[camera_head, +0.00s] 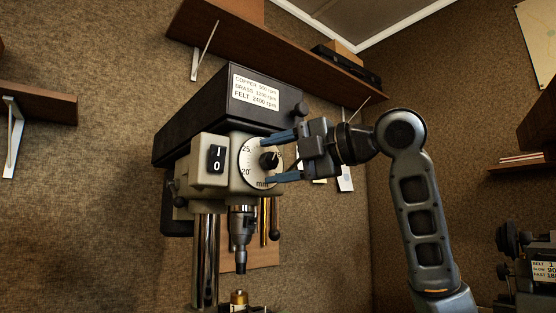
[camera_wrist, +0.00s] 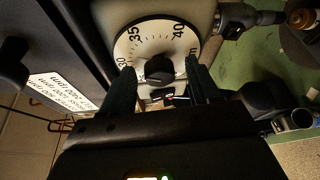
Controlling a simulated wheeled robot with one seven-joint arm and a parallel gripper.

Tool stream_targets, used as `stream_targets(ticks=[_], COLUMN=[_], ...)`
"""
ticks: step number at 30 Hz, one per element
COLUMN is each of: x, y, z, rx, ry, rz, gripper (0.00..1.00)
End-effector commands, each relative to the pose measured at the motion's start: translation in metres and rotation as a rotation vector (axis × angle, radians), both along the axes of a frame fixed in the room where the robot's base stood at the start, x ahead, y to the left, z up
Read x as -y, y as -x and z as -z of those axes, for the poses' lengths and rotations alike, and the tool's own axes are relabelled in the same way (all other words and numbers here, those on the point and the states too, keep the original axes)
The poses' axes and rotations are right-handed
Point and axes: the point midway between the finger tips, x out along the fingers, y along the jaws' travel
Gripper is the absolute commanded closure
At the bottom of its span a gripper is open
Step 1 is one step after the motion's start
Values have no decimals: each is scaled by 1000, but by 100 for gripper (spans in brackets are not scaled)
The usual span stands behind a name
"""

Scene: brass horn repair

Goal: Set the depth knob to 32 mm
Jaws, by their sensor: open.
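The depth knob (camera_head: 268,161) is a black round knob in the middle of a white dial (camera_head: 247,153) on the drill press front. My gripper (camera_head: 272,159) is open, one blue finger above the knob and one below it. In the wrist view the knob (camera_wrist: 159,69) sits between the two fingertips (camera_wrist: 160,74), with gaps showing on both sides. The dial (camera_wrist: 140,43) shows 30, 35 and 40 there; the head view shows 20, 25 and mm. My fingers cover parts of the scale. I cannot read which value is set.
A switch marked I and 0 (camera_head: 217,159) is left of the dial. The drill chuck (camera_head: 241,225) hangs below, beside a steel column (camera_head: 205,262). A black belt cover (camera_head: 215,110) with a speed label is above. A wall shelf (camera_head: 270,55) runs overhead.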

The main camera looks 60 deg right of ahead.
Motion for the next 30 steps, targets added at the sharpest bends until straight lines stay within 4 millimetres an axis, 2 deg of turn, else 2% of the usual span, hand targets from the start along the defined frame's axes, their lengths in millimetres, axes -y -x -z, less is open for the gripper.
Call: stream_targets(ticks=[5, 12, 18, 30], x=[2, 6, 8, 8], y=[12, 51, 73, 77], z=[-1, -4, -6, -7], rx=[2, 3, 1, 0], ry=[1, 1, 1, 0], rz=[3, 4, 2, 0], gripper=[39, 39, 39, 39])
